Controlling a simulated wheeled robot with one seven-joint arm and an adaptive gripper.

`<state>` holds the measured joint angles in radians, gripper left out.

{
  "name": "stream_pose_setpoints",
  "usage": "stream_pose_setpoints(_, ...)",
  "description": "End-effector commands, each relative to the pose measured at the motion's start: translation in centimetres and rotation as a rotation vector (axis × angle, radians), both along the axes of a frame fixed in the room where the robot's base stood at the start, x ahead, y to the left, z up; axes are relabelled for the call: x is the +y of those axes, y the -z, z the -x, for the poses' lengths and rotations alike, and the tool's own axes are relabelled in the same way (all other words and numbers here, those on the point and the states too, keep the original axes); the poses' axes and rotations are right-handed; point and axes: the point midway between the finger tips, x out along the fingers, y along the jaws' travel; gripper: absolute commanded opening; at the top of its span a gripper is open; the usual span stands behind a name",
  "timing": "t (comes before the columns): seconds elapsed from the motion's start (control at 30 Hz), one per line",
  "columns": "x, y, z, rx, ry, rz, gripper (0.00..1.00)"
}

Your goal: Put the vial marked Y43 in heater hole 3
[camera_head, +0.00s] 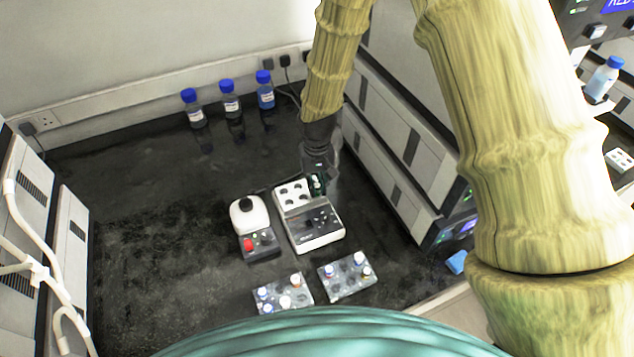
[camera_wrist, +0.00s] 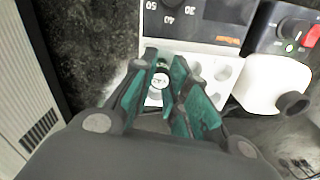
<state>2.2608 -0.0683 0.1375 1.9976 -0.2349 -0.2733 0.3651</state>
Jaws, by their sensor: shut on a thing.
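My gripper (camera_head: 317,183) is at the back right of the white heater (camera_head: 322,240), over its hole block. In the wrist view my gripper's green fingers (camera_wrist: 166,88) are shut on a vial (camera_wrist: 158,80). The vial's white top faces the camera and carries small dark marks, too small to read surely. The heater (camera_wrist: 205,48) shows beyond the fingers, with open holes to the right of them. The vial's lower part is hidden, so I cannot tell whether it is inside a hole or above one.
A white mixer with a black top (camera_head: 246,204) stands just left of the heater. Two grey racks (camera_head: 329,289) (camera_head: 270,296) with capped vials stand in front. Three blue-capped bottles (camera_head: 230,104) stand along the back wall. Stacked instrument boxes (camera_head: 412,150) rise close on the right.

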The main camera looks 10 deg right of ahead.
Motion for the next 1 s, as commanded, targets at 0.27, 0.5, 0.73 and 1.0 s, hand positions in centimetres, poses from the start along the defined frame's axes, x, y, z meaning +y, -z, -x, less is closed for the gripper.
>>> stream_pose_setpoints(0.27, -0.01, 0.68, 0.02, 0.000, 0.000, 0.000, 0.00)
stream_pose_setpoints(0.5, -0.01, 0.75, 0.01, 0.000, 0.000, 0.000, 0.00)
stream_pose_setpoints(0.73, -0.01, 0.74, 0.01, 0.000, 0.000, 0.000, 0.41)
stream_pose_setpoints(1.0, -0.01, 0.74, 0.01, 0.000, 0.000, 0.000, 0.50)
